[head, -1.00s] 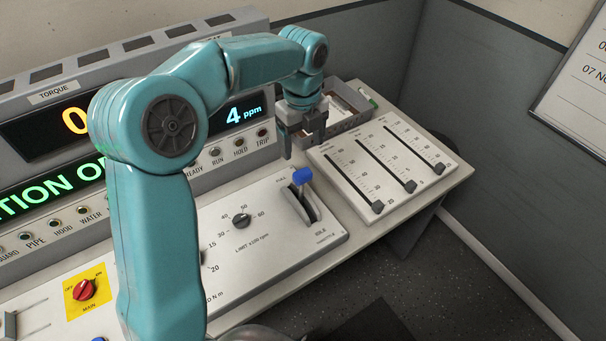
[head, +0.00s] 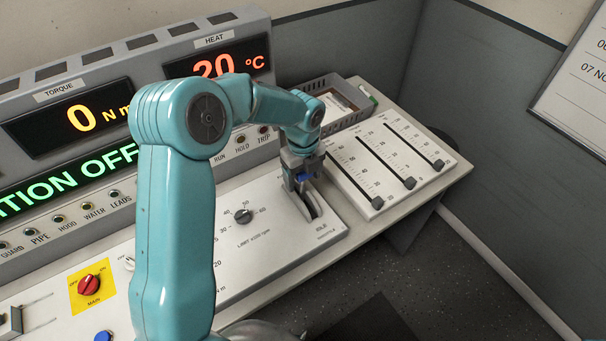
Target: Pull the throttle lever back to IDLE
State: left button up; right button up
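The throttle lever has a blue knob (head: 305,177) and stands in a slot on the white console panel (head: 270,262). Its knob is at the far part of the slot, away from the IDLE print at the near end. My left gripper (head: 303,181) points down over the knob, with a finger on either side of it. The fingers hide most of the knob and the lever's upper part. I cannot tell whether they press on the knob or only straddle it. My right gripper is out of view.
A slider panel (head: 384,150) with black sliders lies just right of the lever. A grey tray (head: 347,122) stands behind it. A limit dial (head: 243,216) and a red MAIN switch (head: 89,284) are to the left. The display housing (head: 30,95) rises at the back.

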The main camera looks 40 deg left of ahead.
pick_arm(q)
grip_shut()
jog(key=shift+s+d+f+t+y+b, duration=0.2)
jog(key=shift+s+d+f+y+b, duration=0.25)
jog(key=shift+d+b, duration=0.65)
jog(key=shift+s+d+f+t+y+b, duration=0.2)
jog(key=shift+s+d+f+y+b, duration=0.25)
jog(key=shift+d+b, duration=0.7)
jog(key=shift+s+d+f+t+y+b, duration=0.2)
jog(key=shift+s+d+f+y+b, duration=0.25)
jog(key=shift+d+b, duration=0.65)
jog(key=shift+a+r, duration=0.1)
jog(key=shift+o, duration=0.9)
grip_release()
jog(key=shift+r, duration=0.15)
